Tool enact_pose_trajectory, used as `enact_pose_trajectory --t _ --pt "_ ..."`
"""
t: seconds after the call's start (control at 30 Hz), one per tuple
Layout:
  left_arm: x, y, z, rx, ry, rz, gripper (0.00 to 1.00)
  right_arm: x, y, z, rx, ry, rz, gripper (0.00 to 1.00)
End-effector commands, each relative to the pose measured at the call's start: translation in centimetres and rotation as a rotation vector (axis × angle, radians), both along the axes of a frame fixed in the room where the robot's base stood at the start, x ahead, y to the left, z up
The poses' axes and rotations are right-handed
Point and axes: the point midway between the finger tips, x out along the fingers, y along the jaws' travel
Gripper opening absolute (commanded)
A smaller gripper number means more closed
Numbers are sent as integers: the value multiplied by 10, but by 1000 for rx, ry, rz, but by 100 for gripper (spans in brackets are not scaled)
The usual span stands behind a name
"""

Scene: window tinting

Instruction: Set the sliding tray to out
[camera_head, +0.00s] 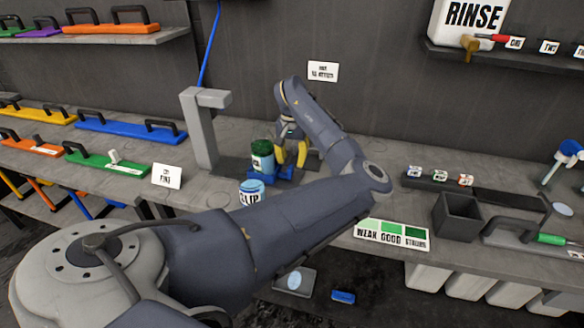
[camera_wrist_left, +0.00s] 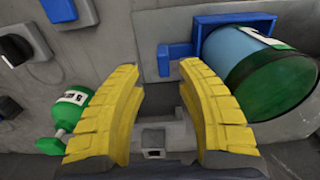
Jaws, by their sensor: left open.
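A blue tray (camera_head: 287,173) sits at the foot of the grey post (camera_head: 203,130) on the bench. A jar with a green top (camera_head: 262,150) stands in it. In the left wrist view the tray's blue rim (camera_wrist_left: 235,19) shows around the pale blue jar (camera_wrist_left: 240,62), and a blue handle-like block (camera_wrist_left: 172,50) sticks out beside it. My left gripper (camera_head: 291,155) has yellow fingers just right of the jar. It is open and empty in the left wrist view (camera_wrist_left: 158,75), with the blue block just beyond one fingertip. My right gripper is out of view.
A tub lettered like SLIP (camera_head: 252,186) stands in front of the tray, close to my left arm. A green bottle-like thing (camera_wrist_left: 72,112) lies left of the fingers. A dark open box (camera_head: 458,222) stands to the right. Squeegee-like tools (camera_head: 105,164) lie at left.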

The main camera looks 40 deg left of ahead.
Motion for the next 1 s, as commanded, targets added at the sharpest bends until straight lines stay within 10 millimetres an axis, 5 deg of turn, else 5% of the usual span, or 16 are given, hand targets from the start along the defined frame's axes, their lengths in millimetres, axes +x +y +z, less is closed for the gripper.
enact_pose_trajectory --t 0.4,1.0 --pt "1 -1 62 -2 -1 -2 36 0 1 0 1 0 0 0" --pt "0 -1 74 -2 1 -2 36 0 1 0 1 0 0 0"
